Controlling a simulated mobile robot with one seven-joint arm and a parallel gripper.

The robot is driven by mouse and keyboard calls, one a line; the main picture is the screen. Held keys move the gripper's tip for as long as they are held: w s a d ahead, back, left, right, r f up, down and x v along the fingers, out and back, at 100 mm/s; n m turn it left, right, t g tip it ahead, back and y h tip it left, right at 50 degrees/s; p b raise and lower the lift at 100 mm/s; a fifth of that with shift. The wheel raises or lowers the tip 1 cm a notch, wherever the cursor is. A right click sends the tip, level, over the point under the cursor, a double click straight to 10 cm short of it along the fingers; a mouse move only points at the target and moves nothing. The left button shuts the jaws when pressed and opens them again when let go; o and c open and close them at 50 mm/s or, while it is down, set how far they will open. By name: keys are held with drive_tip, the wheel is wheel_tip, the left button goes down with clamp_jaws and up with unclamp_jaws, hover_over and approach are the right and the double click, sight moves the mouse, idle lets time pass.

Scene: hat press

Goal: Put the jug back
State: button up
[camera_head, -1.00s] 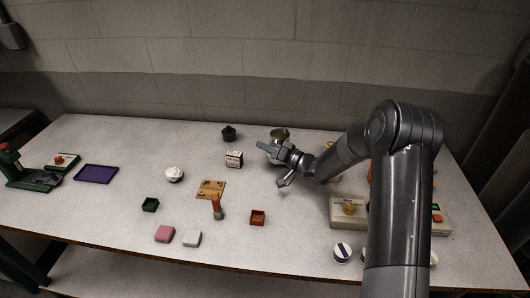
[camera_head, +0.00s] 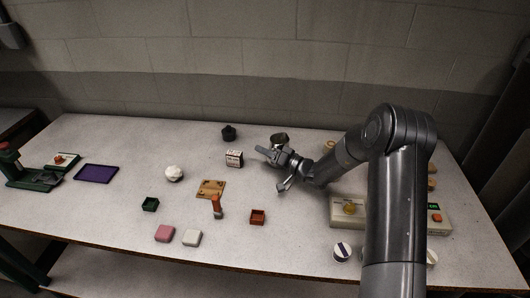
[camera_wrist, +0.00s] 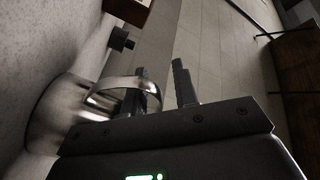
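That finger overlaps the handle loop, and the handle's outer bend shows near the gap between the fingers. I cannot tell whether either finger touches the handle.
A small printed box (camera_head: 234,158) and a dark lidded pot (camera_head: 229,133) stand left of the jug. A control box with a yellow knob (camera_head: 349,208) is at the right. An orange-handled tool (camera_head: 217,205) and small trays lie in front.

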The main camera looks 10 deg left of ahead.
drive_tip(key=v, duration=0.7)
drive_tip(key=shift+s+d+r, duration=0.1)
drive_tip(key=shift+d, duration=0.1)
drive_tip(key=s+d+r+n+g+h, duration=0.1)
drive_tip(key=s+r+g+h, duration=0.25)
drive_tip(key=s+r, duration=0.45)
drive_tip(key=s+r+n+g+h, duration=0.15)
drive_tip(key=s+r+g, duration=0.3)
drive_tip(key=s, duration=0.75)
drive_tip(key=s+d+r+m+t+h, duration=0.2)
drive_tip(key=s+d+h, duration=0.3)
drive_tip(key=s+d, duration=0.3)
drive_tip(key=s+d+r+m+t+h, duration=0.3)
drive_tip(key=s+d+h, duration=0.3)
drive_tip(key=s+d, duration=0.3)
drive_tip(key=shift+s+r+m+t, duration=0.3)
drive_tip(key=shift+r+m, duration=0.15)
drive_tip(key=shift+r, duration=0.35)
